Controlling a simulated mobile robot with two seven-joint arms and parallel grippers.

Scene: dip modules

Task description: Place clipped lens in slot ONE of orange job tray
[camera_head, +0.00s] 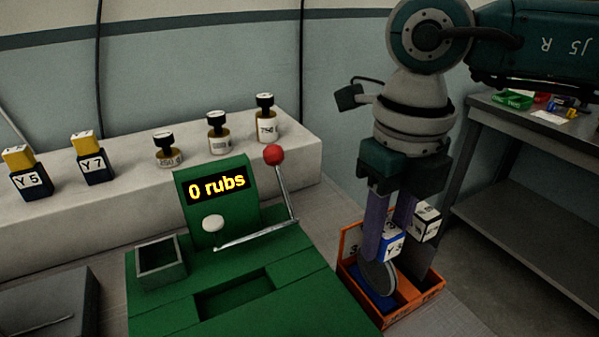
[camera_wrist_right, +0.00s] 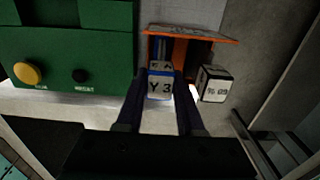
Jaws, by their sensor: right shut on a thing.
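The clipped lens hangs from my right gripper (camera_head: 388,238). Its blue-and-white clip (camera_head: 391,248) sits between the purple fingers, and a grey disc (camera_head: 378,279) shows below it. In the right wrist view the clip (camera_wrist_right: 160,87) reads "Y 3" between the fingertips (camera_wrist_right: 160,98). The orange job tray (camera_head: 424,307) is directly below, with the disc over or inside its left part; I cannot tell whether it touches the bottom. The slot markings are largely hidden. The tray wall (camera_wrist_right: 195,33) also shows in the right wrist view. My left gripper is not in view.
A black-and-white block (camera_head: 427,222) stands at the tray's right side, close to the gripper. A green machine (camera_head: 300,290) reading "0 rubs", with a red-knobbed lever (camera_head: 274,155), is left of the tray. Clips Y 5 (camera_head: 31,180) and Y 7 (camera_head: 92,166) and several bottles (camera_head: 219,140) stand on a ledge.

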